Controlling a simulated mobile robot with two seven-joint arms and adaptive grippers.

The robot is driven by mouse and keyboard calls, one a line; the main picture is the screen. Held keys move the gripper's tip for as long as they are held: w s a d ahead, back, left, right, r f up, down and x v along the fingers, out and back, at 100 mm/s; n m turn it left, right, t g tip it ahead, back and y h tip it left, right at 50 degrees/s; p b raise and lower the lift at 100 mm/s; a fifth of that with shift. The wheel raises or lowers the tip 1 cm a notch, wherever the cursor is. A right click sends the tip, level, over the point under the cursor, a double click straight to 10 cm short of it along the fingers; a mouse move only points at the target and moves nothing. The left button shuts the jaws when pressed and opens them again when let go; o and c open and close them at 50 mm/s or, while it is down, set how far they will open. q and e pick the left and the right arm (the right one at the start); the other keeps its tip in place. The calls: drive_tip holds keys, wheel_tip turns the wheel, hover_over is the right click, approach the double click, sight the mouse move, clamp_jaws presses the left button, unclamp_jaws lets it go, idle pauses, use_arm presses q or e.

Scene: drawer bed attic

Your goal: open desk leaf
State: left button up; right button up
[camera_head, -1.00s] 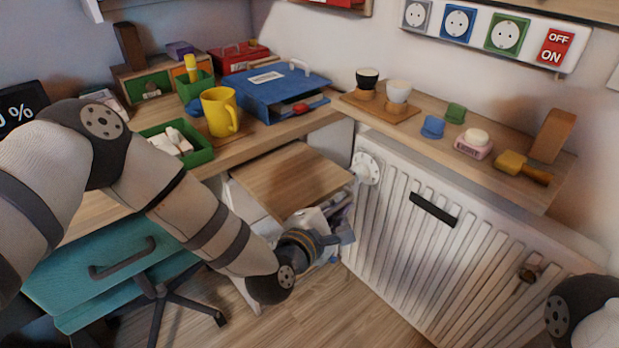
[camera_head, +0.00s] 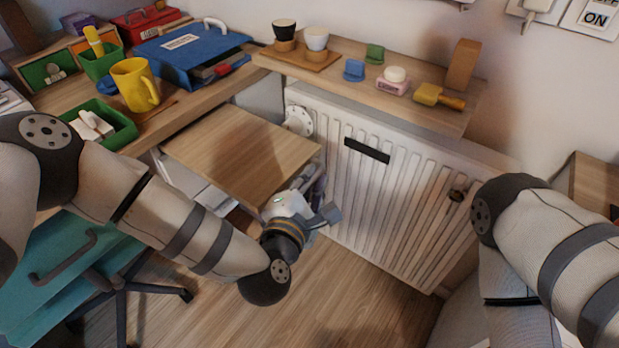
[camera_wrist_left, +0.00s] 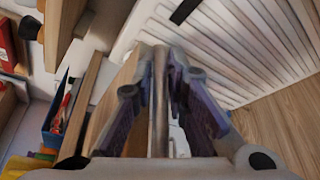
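The desk leaf (camera_head: 240,150) is a flat wooden panel at the end of the desk, roughly level and a little below the desktop. My left gripper (camera_head: 322,210) is at its front right edge. In the left wrist view, the fingers (camera_wrist_left: 160,95) lie on both sides of a thin edge of the leaf, seen edge-on, and appear closed on it. The contact is partly hidden in the head view. My right arm shows at the right of the head view, but its gripper is out of view.
A white radiator (camera_head: 390,190) stands just right of the leaf, under a shelf (camera_head: 420,110) with cups and small items. The desk holds a yellow mug (camera_head: 133,85), green tray (camera_head: 122,128) and blue binder (camera_head: 190,48). The floor (camera_head: 345,290) in front is clear.

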use_arm(q)
drive_tip(key=v, duration=1.2)
drive_tip(key=s+a+f+m+g+p, duration=0.3)
drive_tip(key=s+f+m+g, duration=0.25)
drive_tip(key=s, duration=0.35)
drive_tip(key=s+a+f+m+g+p, duration=0.25)
drive_tip(key=s+f+m+g, duration=0.2)
drive_tip(key=s+m, duration=0.35)
drive_tip(key=s+a+m+g+y+p, duration=0.3)
drive_tip(key=s+a+m+g+y, duration=0.2)
drive_tip(key=s+a, duration=1)
drive_tip(key=s+m+g, duration=0.2)
drive_tip(key=s, duration=0.1)
drive_tip(key=shift+r, duration=0.35)
use_arm(e)
drive_tip(key=w+r+t, duration=0.3)
drive_tip(key=w+r, duration=0.5)
drive_tip(key=r, duration=0.1)
drive_tip(key=shift+w+r, duration=0.15)
drive_tip(key=shift+r, duration=0.1)
